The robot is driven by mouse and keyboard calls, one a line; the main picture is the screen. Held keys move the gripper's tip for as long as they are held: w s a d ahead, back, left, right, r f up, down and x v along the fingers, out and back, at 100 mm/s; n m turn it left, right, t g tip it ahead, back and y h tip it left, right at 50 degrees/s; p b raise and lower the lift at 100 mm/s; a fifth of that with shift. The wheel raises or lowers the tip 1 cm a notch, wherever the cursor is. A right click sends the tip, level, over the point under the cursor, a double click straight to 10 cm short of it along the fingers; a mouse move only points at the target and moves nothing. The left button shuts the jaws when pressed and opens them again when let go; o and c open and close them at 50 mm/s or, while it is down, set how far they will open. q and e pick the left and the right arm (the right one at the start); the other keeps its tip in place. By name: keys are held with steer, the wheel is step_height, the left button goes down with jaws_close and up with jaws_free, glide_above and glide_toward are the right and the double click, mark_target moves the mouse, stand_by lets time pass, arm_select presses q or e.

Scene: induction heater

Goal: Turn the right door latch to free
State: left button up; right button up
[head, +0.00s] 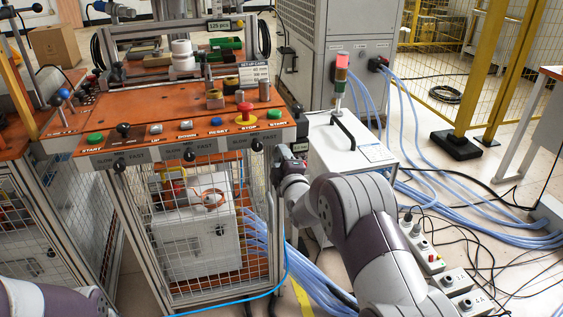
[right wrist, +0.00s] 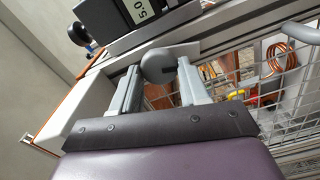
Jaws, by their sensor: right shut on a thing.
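In the right wrist view a grey round-headed latch (right wrist: 158,67) sits between the two fingers of my right gripper (right wrist: 160,82), at the top corner of the mesh door (right wrist: 230,80). The gripper is shut on it. In the head view my right gripper (head: 284,163) is at the right front post of the machine, just below the orange control panel, and the latch is hidden there. The mesh door (head: 200,235) shows below the panel and looks closed. Only part of my left arm shows at the lower left; its gripper is out of view.
The orange control panel (head: 180,138) with buttons and knobs overhangs the door. A white cabinet (head: 345,150) with a black handle and a signal lamp (head: 341,68) stands close to the right of my gripper. Blue hoses (head: 420,170) and power strips (head: 440,265) lie on the floor at right.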

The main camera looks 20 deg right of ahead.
steer(key=shift+f+n+b, duration=0.15)
steer(key=shift+n+b, duration=0.15)
steer(key=shift+n, duration=1.3)
steer(key=o, duration=1)
steer(key=s+p, duration=0.2)
steer(key=s, duration=1)
steer(key=shift+s, duration=0.35)
